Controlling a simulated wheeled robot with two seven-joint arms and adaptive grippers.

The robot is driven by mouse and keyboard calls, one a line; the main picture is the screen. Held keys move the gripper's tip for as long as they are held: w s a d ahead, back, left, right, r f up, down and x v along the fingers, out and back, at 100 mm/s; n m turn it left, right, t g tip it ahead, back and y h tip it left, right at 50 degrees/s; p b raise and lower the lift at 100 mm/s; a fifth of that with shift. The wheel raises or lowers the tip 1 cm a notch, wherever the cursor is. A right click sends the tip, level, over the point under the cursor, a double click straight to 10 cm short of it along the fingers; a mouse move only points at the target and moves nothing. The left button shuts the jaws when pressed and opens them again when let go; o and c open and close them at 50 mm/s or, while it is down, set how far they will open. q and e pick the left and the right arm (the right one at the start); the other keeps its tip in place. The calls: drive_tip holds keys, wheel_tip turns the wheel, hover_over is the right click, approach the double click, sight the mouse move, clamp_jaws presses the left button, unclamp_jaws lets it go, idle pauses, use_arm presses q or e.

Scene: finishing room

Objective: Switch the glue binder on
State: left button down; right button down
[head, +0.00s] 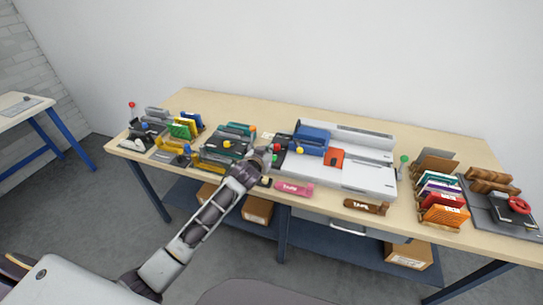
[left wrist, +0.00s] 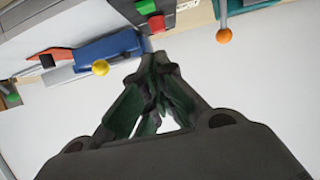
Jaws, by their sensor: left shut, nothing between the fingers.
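The glue binder (head: 368,177) is the long white and grey machine in the middle of the bench, with a blue clamp block (head: 312,139), an orange-red part (head: 334,157) and a yellow knob (head: 299,150). At its left end, a red button (head: 277,148) and a partly hidden green button show beside my gripper. The left wrist view shows the green button (left wrist: 146,7) and the red button (left wrist: 156,24) on a dark panel just beyond the fingertips. My left gripper (head: 268,152) is shut and empty close to this panel; contact cannot be told. My right gripper is out of view.
A pink tool (head: 294,189) and a brown tool (head: 366,206) lie at the front edge. Racks of coloured sheets (head: 443,205) stand at right. The bench's back strip is clear.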

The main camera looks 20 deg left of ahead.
use_arm(q)
drive_tip(key=shift+x, duration=2.35)
drive_tip(key=shift+s+f+p, duration=0.2)
drive_tip(key=shift+f+p, duration=0.25)
drive_tip(key=shift+f, duration=1.55)
drive_tip(key=shift+f, duration=0.1)
drive_tip(key=shift+s+d+f+t+b, duration=0.15)
drive_tip(key=shift+f+t+b, duration=0.3)
drive_tip(key=shift+b, duration=0.95)
drive_tip(key=shift+r, duration=0.25)
